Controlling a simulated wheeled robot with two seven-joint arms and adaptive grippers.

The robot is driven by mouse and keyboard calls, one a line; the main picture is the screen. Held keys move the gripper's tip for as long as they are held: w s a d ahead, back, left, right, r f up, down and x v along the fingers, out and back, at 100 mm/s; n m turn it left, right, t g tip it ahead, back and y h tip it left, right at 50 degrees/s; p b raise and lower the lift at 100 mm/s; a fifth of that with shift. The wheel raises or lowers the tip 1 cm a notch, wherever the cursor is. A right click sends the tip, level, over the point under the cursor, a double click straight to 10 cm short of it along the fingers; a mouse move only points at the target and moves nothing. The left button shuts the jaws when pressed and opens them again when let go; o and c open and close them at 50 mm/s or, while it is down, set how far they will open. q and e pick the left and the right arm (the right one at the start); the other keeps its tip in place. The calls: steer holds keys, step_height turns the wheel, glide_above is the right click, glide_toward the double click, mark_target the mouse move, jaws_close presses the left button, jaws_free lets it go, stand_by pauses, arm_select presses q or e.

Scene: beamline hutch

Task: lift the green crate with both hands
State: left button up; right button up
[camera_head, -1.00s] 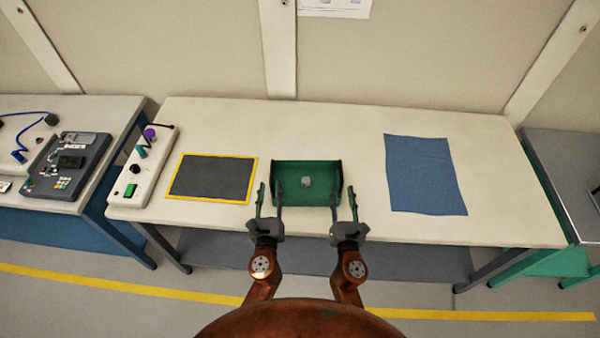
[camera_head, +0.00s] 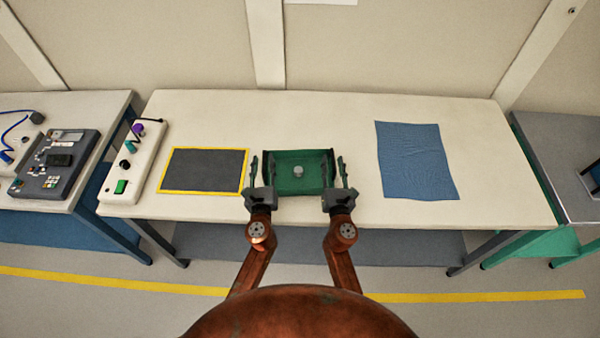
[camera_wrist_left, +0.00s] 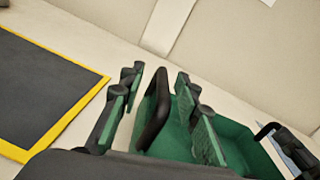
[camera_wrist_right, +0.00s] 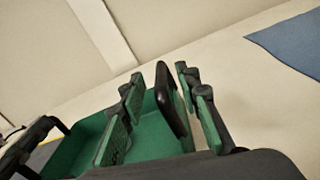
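The green crate (camera_head: 283,184) stands on the light table, with a small pale round object (camera_head: 298,171) inside it. A dark handle shows at each end: the left handle (camera_wrist_left: 154,112) in the left wrist view and the right handle (camera_wrist_right: 171,100) in the right wrist view. My left gripper (camera_head: 260,166) is open, one finger on each side of the left handle, with gaps visible. My right gripper (camera_head: 332,166) is open, one finger on each side of the right handle. Neither gripper is closed on its handle. The wrist bodies hide the lower crate ends.
A yellow-edged dark mat (camera_head: 205,170) lies left of the crate, close to my left gripper. A control box (camera_head: 133,165) stands further left. A blue cloth (camera_head: 415,160) lies to the right, with bare table between it and my right gripper.

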arm_select(q)
steer(key=shift+w, duration=0.45)
arm_select(e)
steer(key=shift+w, duration=0.5)
arm_select(q)
jaws_close()
arm_select(e)
jaws_close()
arm_select(q)
steer(key=shift+d+r, duration=0.1)
arm_select(e)
steer(key=shift+r, duration=0.1)
